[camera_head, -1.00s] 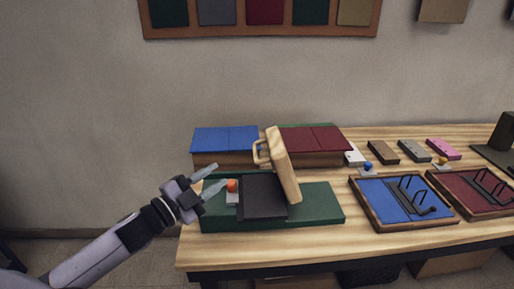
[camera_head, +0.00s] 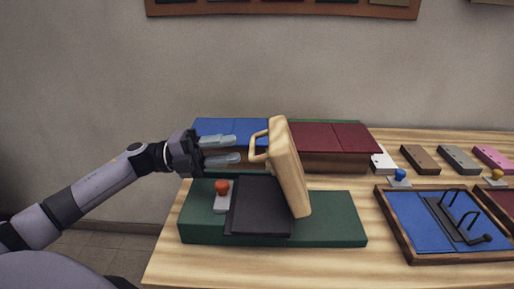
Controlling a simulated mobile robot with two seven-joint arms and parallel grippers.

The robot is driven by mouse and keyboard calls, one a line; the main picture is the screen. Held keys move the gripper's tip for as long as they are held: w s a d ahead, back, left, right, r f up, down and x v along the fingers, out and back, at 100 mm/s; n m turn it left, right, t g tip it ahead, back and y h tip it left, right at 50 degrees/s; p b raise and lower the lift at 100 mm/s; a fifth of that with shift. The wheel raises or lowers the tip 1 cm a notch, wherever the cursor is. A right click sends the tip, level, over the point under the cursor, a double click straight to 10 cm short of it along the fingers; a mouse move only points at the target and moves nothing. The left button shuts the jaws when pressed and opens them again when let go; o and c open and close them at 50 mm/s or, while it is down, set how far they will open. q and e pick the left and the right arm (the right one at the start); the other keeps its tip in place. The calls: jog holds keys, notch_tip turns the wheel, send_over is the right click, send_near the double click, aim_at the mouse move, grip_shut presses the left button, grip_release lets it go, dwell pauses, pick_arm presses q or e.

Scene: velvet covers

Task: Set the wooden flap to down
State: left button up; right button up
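The wooden flap (camera_head: 290,168) stands raised and tilted on the green base (camera_head: 335,215), at the right edge of a black pad (camera_head: 261,207). Its wooden handle (camera_head: 256,146) sticks out on the left side. My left gripper (camera_head: 238,149) is open, with its two fingers pointing right, just left of the handle. Any contact between the fingertips and the handle cannot be told. An orange knob (camera_head: 222,187) on a grey plate sits on the base below the gripper. My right gripper is out of view.
Blue (camera_head: 215,128) and dark red (camera_head: 325,145) covered boxes stand behind the flap. A blue tray with black hooks (camera_head: 425,225) lies to the right. Several small blocks, including a brown one (camera_head: 420,159), sit at the back right of the wooden table (camera_head: 375,172).

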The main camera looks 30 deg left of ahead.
aim_at(253, 144)
pick_arm(q)
jog(key=shift+p+x, duration=0.6)
jog(key=shift+x, duration=2.4)
grip_shut()
